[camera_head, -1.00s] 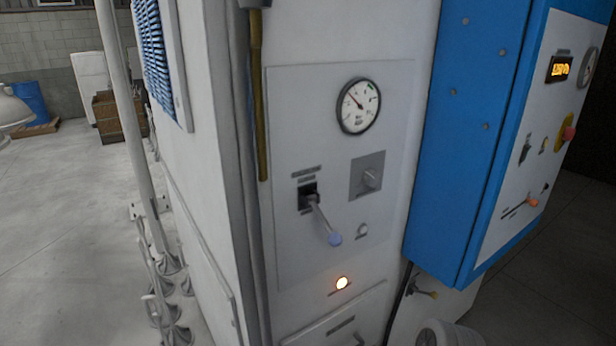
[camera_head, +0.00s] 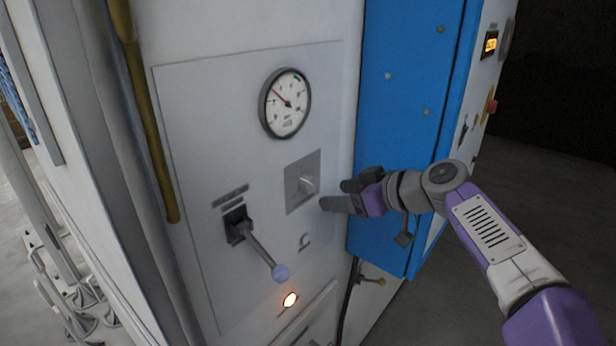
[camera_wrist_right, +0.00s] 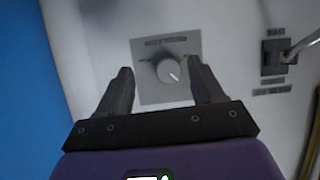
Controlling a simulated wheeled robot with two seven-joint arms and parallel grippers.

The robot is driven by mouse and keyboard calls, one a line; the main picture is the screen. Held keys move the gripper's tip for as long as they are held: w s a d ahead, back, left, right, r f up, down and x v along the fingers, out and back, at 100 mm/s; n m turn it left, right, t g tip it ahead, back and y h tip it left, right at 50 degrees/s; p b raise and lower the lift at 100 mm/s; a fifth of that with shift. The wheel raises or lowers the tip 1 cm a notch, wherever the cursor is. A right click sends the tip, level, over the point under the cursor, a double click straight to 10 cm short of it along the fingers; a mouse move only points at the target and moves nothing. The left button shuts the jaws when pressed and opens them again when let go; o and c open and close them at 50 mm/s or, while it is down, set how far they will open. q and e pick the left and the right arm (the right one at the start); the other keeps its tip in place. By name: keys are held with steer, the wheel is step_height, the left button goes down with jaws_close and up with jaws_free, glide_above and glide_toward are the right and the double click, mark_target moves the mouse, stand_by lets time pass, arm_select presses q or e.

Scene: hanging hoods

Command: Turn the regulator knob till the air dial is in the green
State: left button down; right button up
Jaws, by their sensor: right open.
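The regulator knob (camera_head: 307,184) is a small grey knob on a square grey plate on the light panel. In the right wrist view the knob (camera_wrist_right: 172,70) appears between my finger tips, beyond them, with a light pointer line toward its lower right. The air dial (camera_head: 285,103) is a round white gauge above the knob. Its needle points to the upper left, away from the small green mark at the dial's upper right. My right gripper (camera_head: 338,194) is open and empty, just right of the knob in the head view, seemingly apart from it. My left gripper is out of view.
A lever (camera_head: 262,254) with a pale blue ball end sticks out left of and below the knob. A lit orange lamp (camera_head: 290,300) is below. A blue cabinet (camera_head: 400,110) projects to the right, close behind my right gripper. A yellow-brown pipe (camera_head: 148,120) runs down the left.

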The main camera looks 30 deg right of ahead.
mark_target(313, 186)
steer(key=shift+n+y, duration=0.3)
steer(key=shift+n, duration=0.1)
steer(key=w+a, duration=0.2)
steer(key=w, duration=0.1)
steer(key=w+a, duration=0.1)
steer(key=w, duration=0.1)
steer(key=c, duration=1.1)
steer(key=shift+o, duration=0.2)
